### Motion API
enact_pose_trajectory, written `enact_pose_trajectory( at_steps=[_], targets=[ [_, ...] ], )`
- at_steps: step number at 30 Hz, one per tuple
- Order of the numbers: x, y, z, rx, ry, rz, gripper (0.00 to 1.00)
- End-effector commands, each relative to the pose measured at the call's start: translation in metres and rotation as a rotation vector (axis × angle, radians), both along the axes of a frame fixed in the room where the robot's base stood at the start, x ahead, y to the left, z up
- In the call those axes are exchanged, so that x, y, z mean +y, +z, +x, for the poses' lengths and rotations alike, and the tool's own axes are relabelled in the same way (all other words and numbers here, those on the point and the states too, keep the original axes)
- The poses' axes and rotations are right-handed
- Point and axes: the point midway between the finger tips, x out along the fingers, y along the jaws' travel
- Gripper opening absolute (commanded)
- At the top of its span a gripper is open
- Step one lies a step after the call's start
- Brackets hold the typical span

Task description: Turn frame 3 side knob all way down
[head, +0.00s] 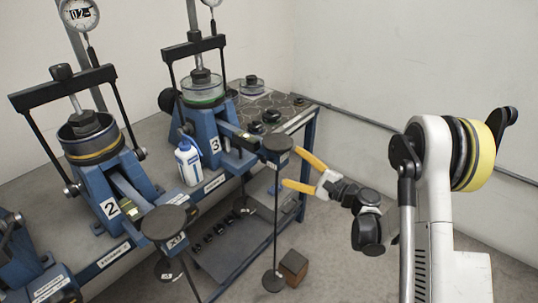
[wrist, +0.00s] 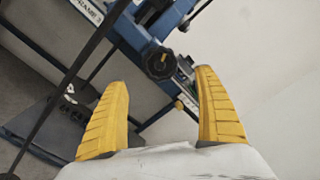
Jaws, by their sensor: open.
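Frame 3 (head: 196,128) is a blue lever frame with a white "3" plate at the back of the bench in the head view. In the wrist view, a black round knob (wrist: 159,63) sits on the blue frame, ahead of my fingers and a little above the picture's middle. I cannot single out this knob surely in the head view. My gripper (head: 299,172) has yellow fingers, spread open and empty, right of frame 3's front end. The fingers also show in the wrist view (wrist: 160,95), apart from the knob with nothing between them.
Frame 2 (head: 120,190) is further left. A brown box (head: 293,266) is on the floor.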

Motion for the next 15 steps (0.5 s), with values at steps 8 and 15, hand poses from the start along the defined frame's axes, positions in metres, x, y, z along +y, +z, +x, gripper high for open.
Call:
enact_pose_trajectory(
  at_steps=[8, 15],
  targets=[
    [0.022, 0.000, 0.015, 0.007, 0.004, 0.006, 0.81],
    [0.050, 0.000, 0.038, 0.006, 0.002, 0.005, 0.81]
  ],
)
